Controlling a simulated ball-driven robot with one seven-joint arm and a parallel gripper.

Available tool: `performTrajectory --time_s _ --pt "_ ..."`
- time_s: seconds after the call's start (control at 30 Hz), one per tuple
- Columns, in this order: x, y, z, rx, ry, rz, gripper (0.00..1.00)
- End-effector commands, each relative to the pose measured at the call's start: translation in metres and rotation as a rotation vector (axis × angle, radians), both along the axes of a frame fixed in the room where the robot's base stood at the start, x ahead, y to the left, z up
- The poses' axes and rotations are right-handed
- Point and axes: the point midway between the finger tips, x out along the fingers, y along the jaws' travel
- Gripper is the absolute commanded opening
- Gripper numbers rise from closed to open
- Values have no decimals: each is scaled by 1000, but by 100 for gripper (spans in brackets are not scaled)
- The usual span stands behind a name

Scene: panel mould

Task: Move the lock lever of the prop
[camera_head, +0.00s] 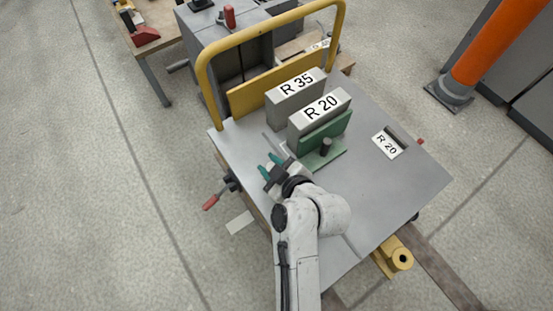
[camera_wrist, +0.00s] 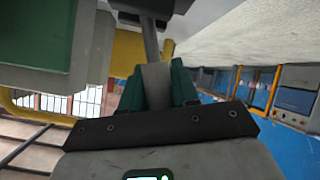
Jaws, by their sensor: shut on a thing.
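My gripper (camera_head: 268,163) is near the left edge of the grey tabletop, left of the green block. In the wrist view its teal fingers (camera_wrist: 158,82) are shut on a grey lever-like bar (camera_wrist: 151,42). The bar runs up from between the fingers to a dark block (camera_wrist: 152,7) at the top of the picture. It looks like the prop's lock lever, but its far end is hidden. In the head view a thin grey rod (camera_head: 273,144) lies just beyond the fingers; the held bar itself cannot be made out there.
Grey blocks marked R 35 (camera_head: 296,88) and R 20 (camera_head: 320,110) stand on the tabletop (camera_head: 400,185), with a green angle piece (camera_head: 325,135) in front. A yellow tube frame (camera_head: 270,24) rises behind. A red-handled lever (camera_head: 212,201) sticks out at left. The tabletop's right is mostly clear.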

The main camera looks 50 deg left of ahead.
Motion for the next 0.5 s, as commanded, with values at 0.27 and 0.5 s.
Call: performTrajectory --time_s 0.27,0.5 --pt "-9 1 -4 -10 -133 1 0" --pt "-11 1 -6 -13 -178 0 0"
